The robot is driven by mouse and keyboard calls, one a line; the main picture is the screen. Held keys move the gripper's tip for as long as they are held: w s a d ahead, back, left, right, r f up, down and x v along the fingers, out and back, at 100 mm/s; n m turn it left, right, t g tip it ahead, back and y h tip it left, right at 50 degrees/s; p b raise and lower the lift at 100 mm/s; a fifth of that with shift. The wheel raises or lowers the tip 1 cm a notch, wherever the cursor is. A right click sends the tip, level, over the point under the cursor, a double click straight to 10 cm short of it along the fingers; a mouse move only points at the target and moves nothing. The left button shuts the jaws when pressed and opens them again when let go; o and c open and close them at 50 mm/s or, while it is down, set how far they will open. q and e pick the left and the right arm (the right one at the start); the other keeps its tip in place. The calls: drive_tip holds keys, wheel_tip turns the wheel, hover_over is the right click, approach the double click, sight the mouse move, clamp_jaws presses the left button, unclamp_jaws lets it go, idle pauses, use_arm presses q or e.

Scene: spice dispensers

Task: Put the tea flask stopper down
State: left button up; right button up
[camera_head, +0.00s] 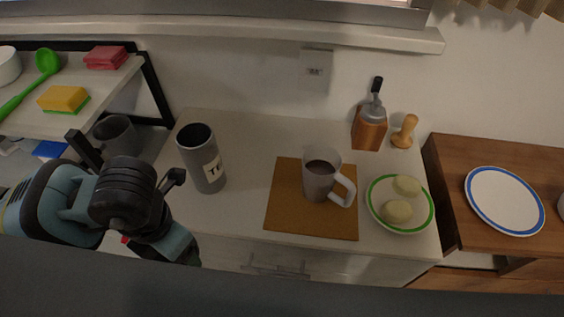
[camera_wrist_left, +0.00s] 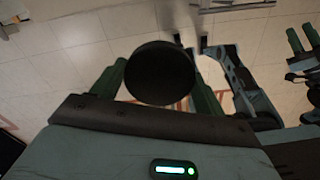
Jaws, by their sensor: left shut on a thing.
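The grey tea flask (camera_head: 206,172) stands upright on the counter with its top open and a white label starting with "T" on its side. My left gripper (camera_head: 190,258) is low in front of the counter, left of and nearer than the flask; its tips are barely visible there. In the left wrist view, my left gripper (camera_wrist_left: 158,80) is shut on the round, dark stopper (camera_wrist_left: 160,73), with one green finger on each side. The stopper is clear of the counter, with floor tiles behind it. My right gripper (camera_wrist_left: 303,35) shows in that view with its fingers apart and empty.
A grey mug (camera_head: 318,178) stands on a brown mat (camera_head: 283,215). A green-rimmed plate (camera_head: 383,219) with two pale pieces is to its right. A wooden grinder (camera_head: 369,131) and a tamper (camera_head: 405,131) stand behind. Bare counter (camera_head: 235,218) lies between flask and mat.

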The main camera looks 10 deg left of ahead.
use_arm(q)
drive_tip(key=w+d+f+b, duration=0.1)
drive_tip(key=w+d+b, duration=0.2)
drive_tip(key=w+b, duration=0.1)
hover_over(246, 216)
drive_tip(key=s+a, duration=0.1)
drive_tip(key=shift+s+f, duration=0.1)
drive_tip(key=shift+s, duration=0.05)
drive_tip(key=shift+w+d, duration=0.2)
drive_tip(key=shift+w, duration=0.15)
use_arm(e)
drive_tip(key=s+f+g, duration=0.1)
drive_tip(key=s+f, duration=0.2)
drive_tip(key=f, duration=0.2)
drive_tip(key=shift+s+a+f, duration=0.15)
drive_tip(key=shift+s+a, duration=0.05)
drive_tip(key=shift+s, duration=0.1)
use_arm(q)
drive_tip(key=shift+w+d+f, duration=0.1)
drive_tip(key=shift+w+d, duration=0.2)
wheel_tip(246, 216, down, 3)
drive_tip(key=shift+f, duration=0.2)
use_arm(e)
drive_tip(key=shift+s+f, duration=0.2)
drive_tip(key=shift+s, duration=0.2)
use_arm(q)
drive_tip(key=shift+f, duration=0.25)
use_arm(e)
drive_tip(key=shift+w, duration=0.25)
